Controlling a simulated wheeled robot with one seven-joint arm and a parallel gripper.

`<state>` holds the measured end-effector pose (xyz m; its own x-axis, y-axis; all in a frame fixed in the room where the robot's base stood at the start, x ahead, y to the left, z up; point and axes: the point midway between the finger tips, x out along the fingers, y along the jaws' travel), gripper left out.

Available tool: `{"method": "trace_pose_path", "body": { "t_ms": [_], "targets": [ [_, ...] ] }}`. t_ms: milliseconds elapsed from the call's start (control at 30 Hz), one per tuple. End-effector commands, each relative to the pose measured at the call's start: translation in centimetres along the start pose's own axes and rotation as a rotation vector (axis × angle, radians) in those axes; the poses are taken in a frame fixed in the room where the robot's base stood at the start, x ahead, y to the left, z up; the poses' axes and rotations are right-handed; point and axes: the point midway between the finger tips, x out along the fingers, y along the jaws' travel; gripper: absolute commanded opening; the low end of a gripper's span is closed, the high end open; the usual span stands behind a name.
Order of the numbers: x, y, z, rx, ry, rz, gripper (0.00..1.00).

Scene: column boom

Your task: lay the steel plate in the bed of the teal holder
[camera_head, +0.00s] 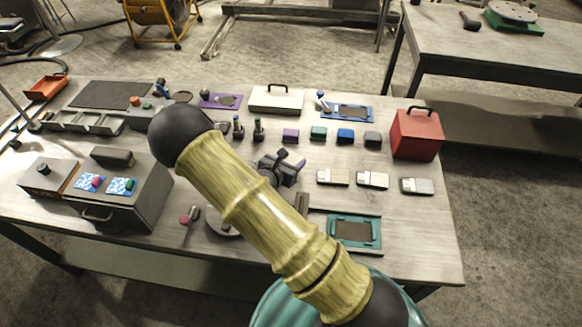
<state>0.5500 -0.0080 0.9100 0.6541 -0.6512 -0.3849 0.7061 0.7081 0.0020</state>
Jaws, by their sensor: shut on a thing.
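The teal holder (376,246) lies flat near the table's front edge, right of my arm, with a grey-brown rectangular bed facing up. My gripper (297,189) is over the middle of the table, partly hidden behind my thick yellow arm link. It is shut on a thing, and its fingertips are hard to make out. A narrow dark grey piece (302,203) shows just below it, left of the teal holder and apart from its bed. It looks like the steel plate seen nearly edge-on, its lower part hidden by my arm.
Several small blocks stand behind the holder, including pale ones (372,180). A red box (416,136) stands at the right. A blue holder (370,115) and a purple holder (207,101) lie farther back. A grey drawer box (135,195) fills the front left.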

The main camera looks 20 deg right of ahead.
Motion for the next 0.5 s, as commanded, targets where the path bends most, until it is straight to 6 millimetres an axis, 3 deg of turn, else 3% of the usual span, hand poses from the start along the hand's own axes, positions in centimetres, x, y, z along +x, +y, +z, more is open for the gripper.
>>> {"method": "trace_pose_path", "body": {
  "t_ms": [267, 500],
  "targets": [
    [1.2, -0.1, -2.8, -0.002, -0.002, -0.001, 0.07],
    [1.4, 0.0, -3.1, 0.001, -0.002, 0.0, 0.07]
  ]
}}
